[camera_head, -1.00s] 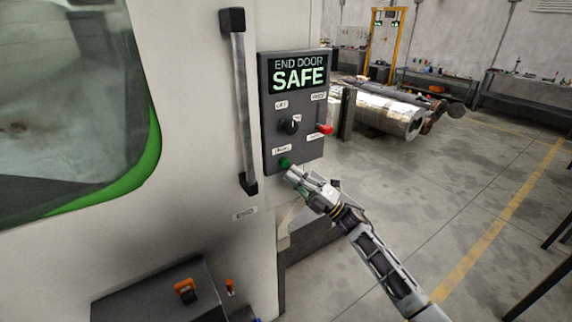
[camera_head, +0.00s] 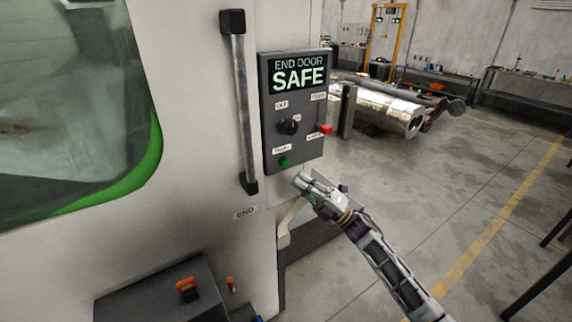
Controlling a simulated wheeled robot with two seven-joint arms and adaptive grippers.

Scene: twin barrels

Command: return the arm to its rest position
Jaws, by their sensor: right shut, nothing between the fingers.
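My right gripper (camera_head: 302,182) is shut and empty. It is just below and to the right of the green button (camera_head: 285,162), apart from it. My right arm (camera_head: 385,262) reaches in from the lower right. The dark control panel (camera_head: 293,145) is on the machine's white wall. Its screen (camera_head: 298,75) reads "END DOOR SAFE". A black knob (camera_head: 289,127) is in the panel's middle and a red switch (camera_head: 325,129) is at its right edge. My left gripper is not in view.
A vertical door handle (camera_head: 243,110) stands left of the panel. A dark box (camera_head: 160,292) with an orange part (camera_head: 187,288) juts out at the lower left. Large metal cylinders (camera_head: 385,108) lie behind at the right. The floor (camera_head: 460,200) at right is mostly clear.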

